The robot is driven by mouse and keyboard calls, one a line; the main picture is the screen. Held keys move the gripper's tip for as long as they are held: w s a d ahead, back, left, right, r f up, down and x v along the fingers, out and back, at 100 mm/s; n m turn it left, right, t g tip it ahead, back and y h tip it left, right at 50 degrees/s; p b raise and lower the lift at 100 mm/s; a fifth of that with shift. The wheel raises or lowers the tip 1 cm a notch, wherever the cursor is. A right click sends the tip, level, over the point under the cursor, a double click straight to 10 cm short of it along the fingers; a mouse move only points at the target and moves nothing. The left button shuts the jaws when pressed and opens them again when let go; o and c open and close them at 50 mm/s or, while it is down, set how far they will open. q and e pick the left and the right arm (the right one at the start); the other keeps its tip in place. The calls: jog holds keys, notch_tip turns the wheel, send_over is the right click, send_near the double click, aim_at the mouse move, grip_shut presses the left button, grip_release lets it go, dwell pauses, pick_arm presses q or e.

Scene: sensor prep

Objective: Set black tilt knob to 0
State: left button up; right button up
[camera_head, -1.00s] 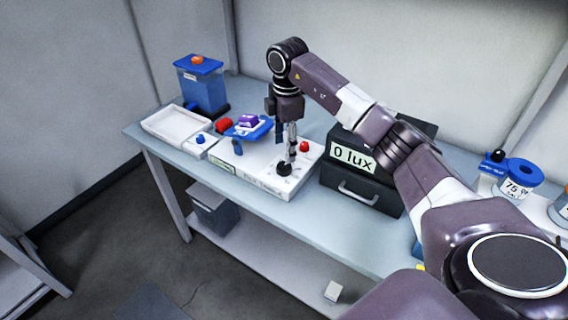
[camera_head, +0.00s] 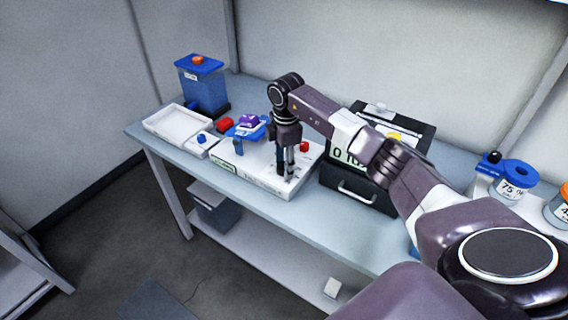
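A white panel unit (camera_head: 241,171) stands on the bench. It carries a blue tilting stage (camera_head: 246,133) with a purple piece (camera_head: 248,121) on it, and a red knob (camera_head: 304,147). My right gripper (camera_head: 286,172) points straight down over the right part of the panel, its fingertips low at the panel top. The black tilt knob is hidden at the fingers, and its setting cannot be read. Whether the fingers are closed on it cannot be told. My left gripper is not in view.
A black box (camera_head: 345,197) with a lux label stands close right of the panel, partly behind my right arm. A white tray (camera_head: 163,133) and a blue container (camera_head: 203,92) are at left.

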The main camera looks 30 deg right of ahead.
jog(key=c, duration=0.8)
jog(key=shift+n, duration=0.3)
